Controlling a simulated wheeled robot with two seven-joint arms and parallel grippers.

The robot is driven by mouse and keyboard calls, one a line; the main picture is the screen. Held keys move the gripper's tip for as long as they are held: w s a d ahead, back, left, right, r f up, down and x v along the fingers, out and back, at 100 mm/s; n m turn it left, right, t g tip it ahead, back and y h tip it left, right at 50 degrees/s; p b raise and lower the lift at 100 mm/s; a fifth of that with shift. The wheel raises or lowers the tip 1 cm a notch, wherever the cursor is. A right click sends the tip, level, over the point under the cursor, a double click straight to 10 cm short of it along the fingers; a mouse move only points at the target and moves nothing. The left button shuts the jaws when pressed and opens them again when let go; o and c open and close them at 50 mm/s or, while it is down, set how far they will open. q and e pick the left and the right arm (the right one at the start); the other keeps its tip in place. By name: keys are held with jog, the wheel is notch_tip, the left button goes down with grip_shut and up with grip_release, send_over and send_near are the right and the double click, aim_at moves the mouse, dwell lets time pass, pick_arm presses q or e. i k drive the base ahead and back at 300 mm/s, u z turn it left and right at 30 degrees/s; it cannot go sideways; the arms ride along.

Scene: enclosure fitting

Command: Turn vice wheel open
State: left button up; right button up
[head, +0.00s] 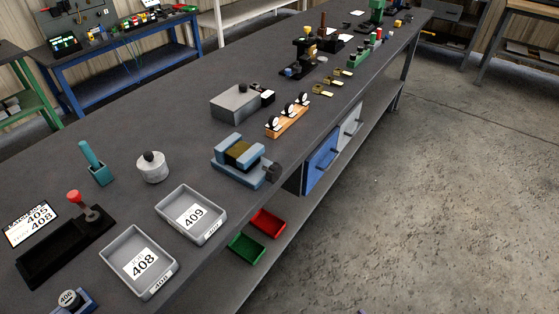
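A blue vice (228,170) sits on the dark workbench (160,120) near its front edge, around the middle of the picture. A brown-yellow block (243,153) shows between its jaws. The dark vice wheel (273,172) is on the vice's right end, at the bench edge. Its exact turn angle is too small to tell.
Grey trays marked 409 (192,215) and 408 (139,262) lie left of the vice. A grey box (236,103) and a wooden rack with round dials (288,120) stand behind it. Red (267,222) and green bins (246,247) sit below. Open floor (420,210) lies right.

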aim_at(274, 173)
jog(key=z, duration=1.7)
jog(key=i, duration=1.65)
jog(key=u, duration=3.45)
